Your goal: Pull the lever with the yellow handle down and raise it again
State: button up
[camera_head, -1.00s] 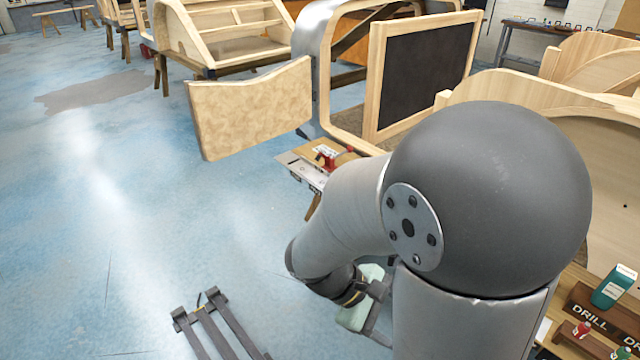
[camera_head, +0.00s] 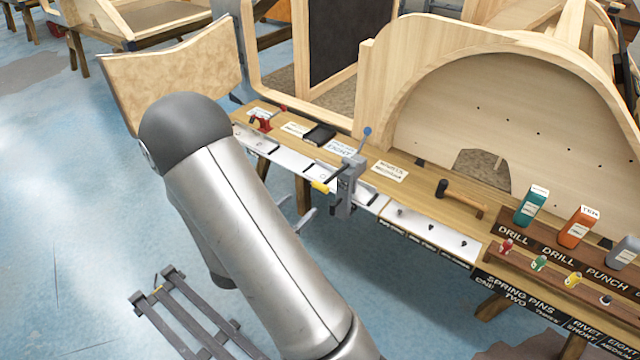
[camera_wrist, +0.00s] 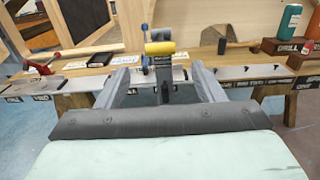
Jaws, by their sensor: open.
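The lever's yellow handle (camera_head: 320,186) sticks out towards the front from a grey metal device (camera_head: 347,190) at the bench's front edge. In the wrist view the yellow handle (camera_wrist: 166,47) lies crosswise, straight ahead of my fingers and near the middle. My gripper (camera_head: 299,207) is in front of the bench, below and a little left of the handle, and partly hidden by my arm. In the wrist view my gripper (camera_wrist: 162,72) is open, with one finger on each side and nothing between them. The handle appears beyond the fingertips, not between them.
The wooden bench (camera_head: 425,187) carries a hammer (camera_head: 460,197), a red clamp (camera_head: 264,122) and a black tray (camera_head: 319,134). Bottles and a drill rack (camera_head: 560,262) stand at right. A wooden arch panel (camera_head: 430,95) rises behind.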

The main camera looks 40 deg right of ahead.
aim_at(319, 188)
jog(key=p+x, duration=0.1)
jog(key=x, duration=0.9)
jog(key=shift+s, duration=0.1)
jog(key=shift+c, duration=0.3)
